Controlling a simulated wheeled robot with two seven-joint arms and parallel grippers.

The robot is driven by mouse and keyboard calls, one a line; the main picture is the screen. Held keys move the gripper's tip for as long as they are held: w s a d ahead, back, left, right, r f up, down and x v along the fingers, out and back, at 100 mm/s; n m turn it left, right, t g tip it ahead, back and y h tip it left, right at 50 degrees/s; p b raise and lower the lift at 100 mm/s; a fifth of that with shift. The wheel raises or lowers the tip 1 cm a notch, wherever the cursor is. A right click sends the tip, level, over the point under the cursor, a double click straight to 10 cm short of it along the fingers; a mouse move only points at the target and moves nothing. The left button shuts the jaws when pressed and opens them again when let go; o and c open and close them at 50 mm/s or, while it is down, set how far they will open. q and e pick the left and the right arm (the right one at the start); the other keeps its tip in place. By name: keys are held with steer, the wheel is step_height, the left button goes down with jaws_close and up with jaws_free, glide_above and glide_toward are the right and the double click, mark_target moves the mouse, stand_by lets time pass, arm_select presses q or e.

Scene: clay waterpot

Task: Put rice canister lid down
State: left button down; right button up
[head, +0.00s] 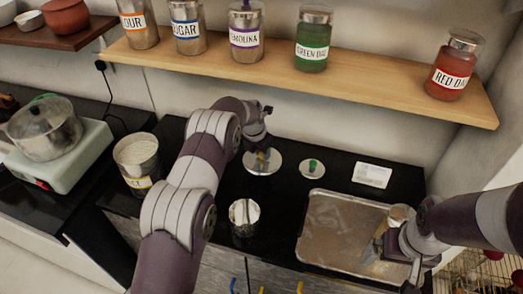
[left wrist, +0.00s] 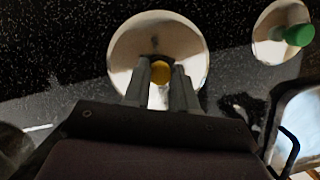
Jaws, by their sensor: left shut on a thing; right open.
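A round steel lid with a yellow knob (head: 262,163) is at the back of the black counter, flat side down. In the left wrist view the lid (left wrist: 128,45) is between and beyond my fingers. My left gripper (left wrist: 160,82) is shut on its yellow knob. I cannot tell if the lid touches the counter. An open canister full of white grains (head: 136,152), with a partly hidden label, stands on the left. My right gripper (head: 384,246) is open over the right part of the metal tray.
A second lid with a green knob (head: 312,169) lies to the right, with a white card (head: 372,175) beyond. An open steel container (head: 244,216) stands in front. The metal tray (head: 325,235) fills the front right. A shelf of jars (head: 310,62) hangs above.

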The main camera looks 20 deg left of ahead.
mark_target(255, 164)
arm_select(q)
steer(key=c, duration=0.9)
jaws_free()
steer(key=shift+f, duration=0.1)
steer(key=shift+r, duration=0.55)
steer(key=v, duration=0.3)
steer(key=shift+r, duration=0.2)
steer(key=shift+s+a+r+b, duration=0.2)
steer(key=shift+s+a, duration=0.05)
steer(key=shift+s, duration=0.25)
steer(key=shift+s+a+r+b, duration=0.15)
steer(key=shift+s+a+b, duration=0.1)
steer(key=shift+s, duration=0.2)
steer(key=s+a+b, duration=0.1)
steer(key=s+a, duration=0.3)
steer(key=s, duration=0.6)
steer(key=s+d+r+m, duration=0.2)
steer(key=s+m, duration=0.5)
steer(key=m, duration=0.3)
steer(key=s+d+r+m+g+y, duration=0.1)
steer(key=s+r+m, duration=0.1)
steer(key=s+m, duration=0.5)
steer(key=s+d+r+m, duration=0.2)
steer(key=s+m, duration=0.6)
steer(key=m, duration=0.6)
steer(key=shift+d+r+m+g, duration=0.3)
steer(key=shift+d+r, duration=0.1)
